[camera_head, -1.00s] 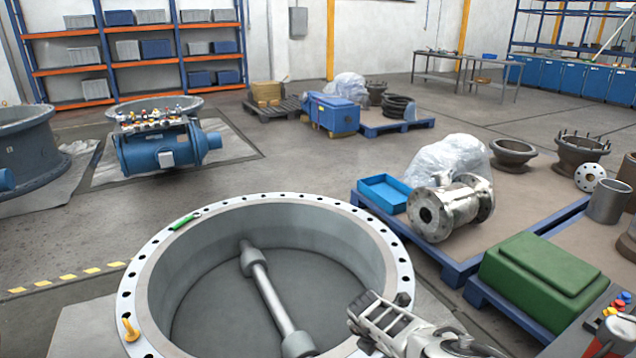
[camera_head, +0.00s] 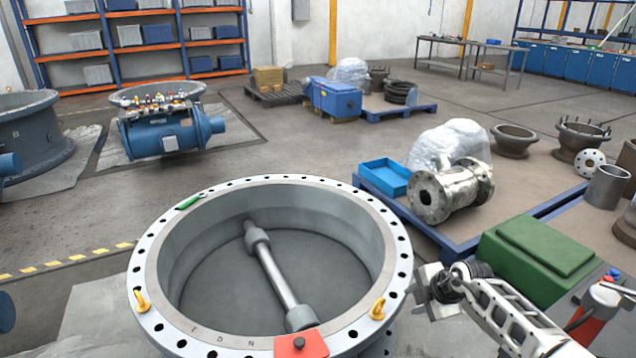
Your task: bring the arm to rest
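My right arm comes in from the lower right. Its gripper (camera_head: 428,288) is just right of the large valve ring, beside the flange and apart from the red plate. Its fingers are small and turned away, so I cannot tell whether they are open or shut. I see nothing held in it. The large grey valve ring (camera_head: 145,290) lies flat with a bolt-holed flange and a shaft (camera_head: 275,275) across its inside. A red plate (camera_head: 301,344) with a dark knob sits on its near rim. My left gripper is not in view.
A green case (camera_head: 535,250) stands close behind my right arm. A blue tray (camera_head: 384,178) and a metal valve body (camera_head: 450,193) are on the pallet. A green-handled tool (camera_head: 188,202) lies on the far left rim.

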